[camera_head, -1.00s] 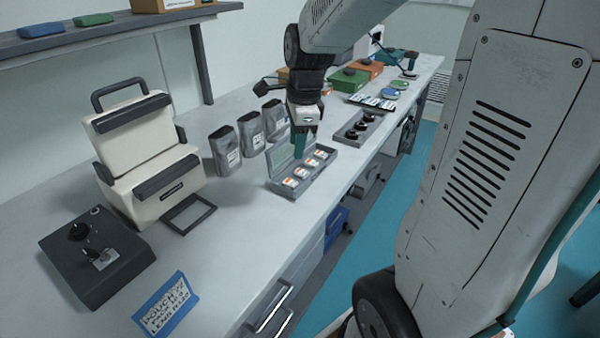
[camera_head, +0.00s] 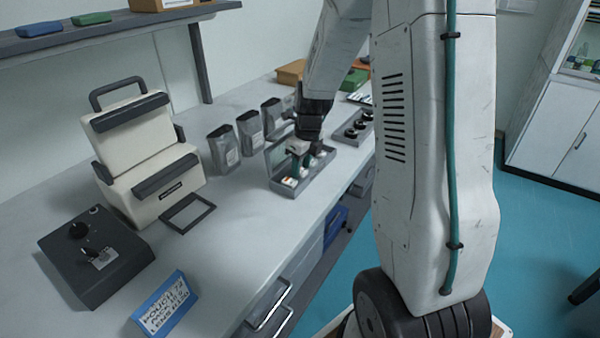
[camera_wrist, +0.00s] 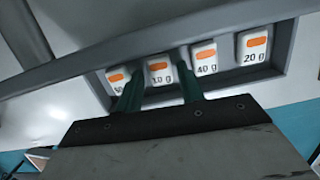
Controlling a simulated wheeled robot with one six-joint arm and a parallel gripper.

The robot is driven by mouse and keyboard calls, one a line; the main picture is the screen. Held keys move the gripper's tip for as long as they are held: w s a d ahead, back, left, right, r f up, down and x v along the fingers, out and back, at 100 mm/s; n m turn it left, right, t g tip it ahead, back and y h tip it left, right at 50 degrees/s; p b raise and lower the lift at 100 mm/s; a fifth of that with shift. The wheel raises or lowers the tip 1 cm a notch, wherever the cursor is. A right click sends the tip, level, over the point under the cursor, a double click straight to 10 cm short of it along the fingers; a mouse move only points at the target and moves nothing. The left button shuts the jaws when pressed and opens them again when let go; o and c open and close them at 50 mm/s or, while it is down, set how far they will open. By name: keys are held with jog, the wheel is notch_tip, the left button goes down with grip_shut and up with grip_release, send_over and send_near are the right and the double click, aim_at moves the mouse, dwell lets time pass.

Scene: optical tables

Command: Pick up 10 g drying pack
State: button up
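The 10 g drying pack (camera_wrist: 160,70) is a small white pack with an orange mark and "10 g" printed on it. It lies in a row of similar packs in a grey open case, whose rim shows in the wrist view (camera_wrist: 220,22). My gripper (camera_wrist: 160,82) is open, with its two teal fingers to the left and right of the 10 g pack. I cannot tell whether they touch it. In the head view my gripper (camera_head: 297,164) is down at the case (camera_head: 314,176) and hides some packs.
The 40 g pack (camera_wrist: 204,62) sits close beside the right finger, with the 20 g pack (camera_wrist: 253,48) beyond. A partly hidden pack (camera_wrist: 118,78) is by the left finger. Grey pouches (camera_head: 224,148) stand behind the case.

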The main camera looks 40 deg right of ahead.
jog(key=shift+f, duration=0.25)
jog(key=c, duration=0.7)
jog(key=shift+r, duration=0.15)
